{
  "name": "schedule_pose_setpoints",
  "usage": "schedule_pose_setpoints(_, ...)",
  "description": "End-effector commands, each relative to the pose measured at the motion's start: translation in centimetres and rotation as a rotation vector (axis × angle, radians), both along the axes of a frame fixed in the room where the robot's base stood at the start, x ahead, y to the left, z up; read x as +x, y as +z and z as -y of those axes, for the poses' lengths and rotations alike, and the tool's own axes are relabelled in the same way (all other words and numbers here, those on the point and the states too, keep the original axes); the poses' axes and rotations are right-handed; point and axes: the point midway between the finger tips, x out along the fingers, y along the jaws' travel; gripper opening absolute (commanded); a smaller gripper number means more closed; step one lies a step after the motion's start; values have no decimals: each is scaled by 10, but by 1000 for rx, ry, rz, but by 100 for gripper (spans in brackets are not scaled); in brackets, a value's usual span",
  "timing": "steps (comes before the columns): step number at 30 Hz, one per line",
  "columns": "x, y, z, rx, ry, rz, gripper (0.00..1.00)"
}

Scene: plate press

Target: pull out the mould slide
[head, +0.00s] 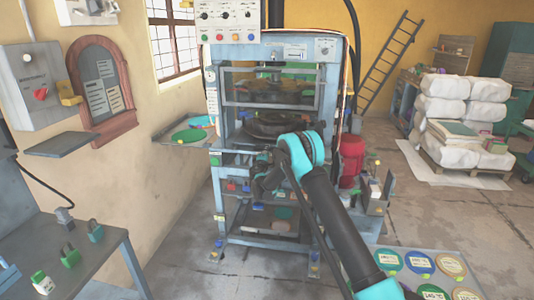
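The plate press (219,130) stands upright in the middle of the head view, with a pale blue frame and open levels. A dark round mould (268,124) sits on its middle level, and its right side is partly hidden by my arm. I cannot make out a separate handle of the mould slide. My gripper (262,186) is in front of the press, lower than the mould. It is dark and small in the picture, so I cannot tell whether its fingers are open or touch anything.
A tray of coloured discs (400,278) is at lower right. A grey bench (75,262) with padlocks is at left.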

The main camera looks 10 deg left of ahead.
Motion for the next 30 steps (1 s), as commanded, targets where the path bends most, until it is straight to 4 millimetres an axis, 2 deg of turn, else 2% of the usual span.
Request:
schedule_pose_setpoints(11,6,0,0,0,0,0,33)
schedule_pose_setpoints(19,5,0,0,0,0,0,0)
schedule_pose_setpoints(30,5,0,0,0,0,0,0)
